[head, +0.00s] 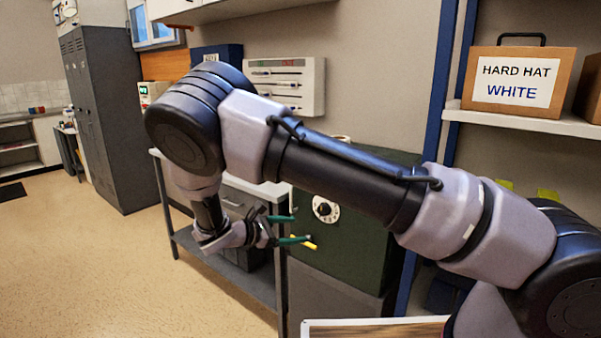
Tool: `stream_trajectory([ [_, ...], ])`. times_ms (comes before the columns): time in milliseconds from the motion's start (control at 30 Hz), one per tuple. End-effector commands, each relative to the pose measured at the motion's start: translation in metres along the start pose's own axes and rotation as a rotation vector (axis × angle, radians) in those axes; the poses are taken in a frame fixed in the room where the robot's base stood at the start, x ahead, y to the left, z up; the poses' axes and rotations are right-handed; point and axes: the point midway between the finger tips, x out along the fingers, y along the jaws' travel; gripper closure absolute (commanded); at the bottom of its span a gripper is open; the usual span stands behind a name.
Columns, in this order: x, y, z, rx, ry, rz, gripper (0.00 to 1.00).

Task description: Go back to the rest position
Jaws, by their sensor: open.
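My gripper (293,229) is in the middle of the head view, at the end of my bent arm. Its two green fingers are apart, with nothing seen between them. It hangs in front of the dark green safe (345,240), which has a round white-rimmed dial (325,208). A small yellow piece (303,243) shows beside the lower finger; I cannot tell whether it touches it. My arm hides the upper part of the safe and part of the table beside it.
A grey table (222,271) with a lower shelf stands left of the safe. A dark locker (104,120) stands behind at left. A box labelled HARD HAT WHITE (518,78) sits on a shelf (530,119) at right. A framed panel edge (375,321) is at the bottom. Floor (80,265) at left is clear.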

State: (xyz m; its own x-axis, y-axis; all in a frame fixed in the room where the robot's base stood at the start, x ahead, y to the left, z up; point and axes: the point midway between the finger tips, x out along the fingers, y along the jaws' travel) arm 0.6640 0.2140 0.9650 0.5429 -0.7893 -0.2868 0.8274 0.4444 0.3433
Motion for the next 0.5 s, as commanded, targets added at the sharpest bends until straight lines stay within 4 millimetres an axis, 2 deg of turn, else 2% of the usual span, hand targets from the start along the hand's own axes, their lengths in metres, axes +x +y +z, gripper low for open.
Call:
stream_trajectory([
  [200,0.032,-0.004,0.066,0.228,0.150,-0.293,0.17],
  [500,0.058,-0.023,0.172,0.640,0.360,-0.704,0.17],
])
